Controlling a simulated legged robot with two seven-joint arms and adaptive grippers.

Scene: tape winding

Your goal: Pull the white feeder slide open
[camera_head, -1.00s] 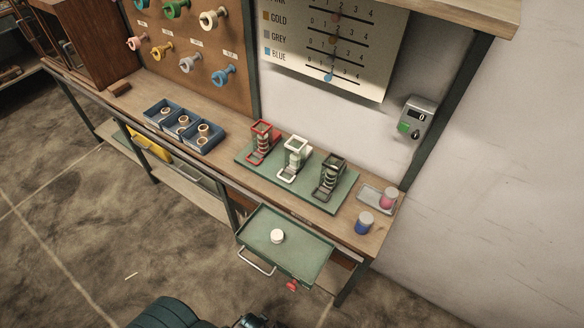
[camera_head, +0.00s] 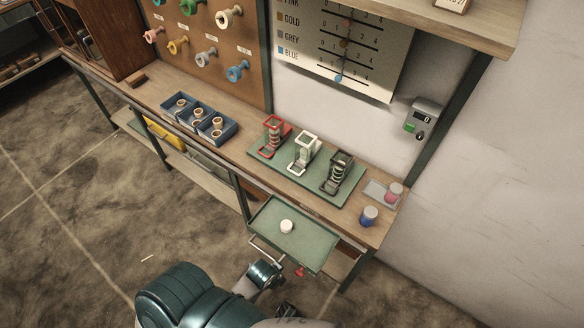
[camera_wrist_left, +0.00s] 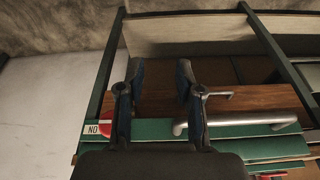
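The white feeder (camera_head: 306,150) stands upright on a green mat (camera_head: 262,170) on the bench, between a red feeder (camera_head: 273,135) and a dark grey feeder (camera_head: 338,172). Its low white slide frame (camera_head: 297,170) is at its front foot; I cannot tell how far out the slide is. My left arm comes in at the bottom of the head view, well below the feeders. In the left wrist view my left gripper (camera_wrist_left: 157,78) has its two fingers apart with nothing between them. I see no right gripper.
A green drawer (camera_head: 305,247) stands out from the bench front with a white round piece (camera_head: 286,226) on it. Its metal handle (camera_wrist_left: 235,123) is near my left fingers in the wrist view. Blue bins (camera_head: 228,133) and a blue-purple jar (camera_head: 368,216) flank the mat.

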